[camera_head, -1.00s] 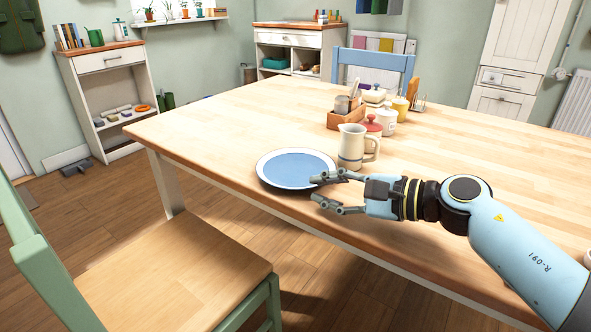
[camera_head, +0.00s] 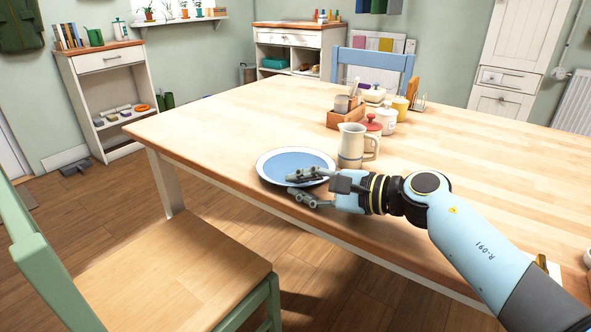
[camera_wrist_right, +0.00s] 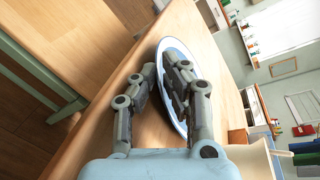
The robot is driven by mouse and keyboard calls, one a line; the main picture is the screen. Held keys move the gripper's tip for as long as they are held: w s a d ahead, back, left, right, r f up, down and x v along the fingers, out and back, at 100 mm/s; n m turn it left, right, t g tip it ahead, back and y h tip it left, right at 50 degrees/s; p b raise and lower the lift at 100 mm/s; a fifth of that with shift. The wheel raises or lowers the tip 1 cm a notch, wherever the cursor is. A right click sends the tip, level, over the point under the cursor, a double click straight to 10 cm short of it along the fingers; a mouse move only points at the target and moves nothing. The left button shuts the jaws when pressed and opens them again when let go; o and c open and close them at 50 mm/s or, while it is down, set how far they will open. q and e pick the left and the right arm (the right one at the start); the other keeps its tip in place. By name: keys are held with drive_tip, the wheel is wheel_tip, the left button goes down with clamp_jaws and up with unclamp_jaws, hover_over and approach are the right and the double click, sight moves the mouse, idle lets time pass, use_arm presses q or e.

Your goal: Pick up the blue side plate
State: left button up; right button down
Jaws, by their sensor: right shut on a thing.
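The blue side plate (camera_head: 291,162) has a blue middle and a white rim. It is at the near left edge of the wooden table (camera_head: 235,124). My right gripper (camera_head: 296,186) is at the plate's near right rim, one finger above the rim and the other below it, shut on it. In the right wrist view the plate (camera_wrist_right: 166,46) runs between the two fingers of the gripper (camera_wrist_right: 160,82), which hide part of it. I cannot tell whether the plate is clear of the table. My left gripper is not in view.
A cream jug (camera_head: 351,147) stands just right of the plate. Behind it are a red-lidded jar (camera_head: 372,131) and a wooden caddy (camera_head: 345,116). A green chair (camera_head: 170,270) stands at the table's near side. The tabletop left of the caddy is clear.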

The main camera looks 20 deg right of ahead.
wheel_tip(320, 180, up, 4)
drive_tip(key=shift+r+p, duration=0.15)
drive_tip(key=shift+p, duration=0.55)
drive_tip(key=w+d+r+b, duration=0.2)
drive_tip(key=w+d+r, duration=0.5)
drive_tip(key=w, duration=0.3)
wheel_tip(320, 180, up, 7)
drive_tip(key=p, duration=0.4)
drive_tip(key=s+a+n+g+y+b, duration=0.2)
drive_tip(key=s, duration=2)
drive_tip(key=shift+s+a+f+b, duration=0.15)
drive_tip(key=shift+s+a+b, duration=0.15)
drive_tip(key=shift+b, duration=0.1)
drive_tip(key=shift+n, duration=0.3)
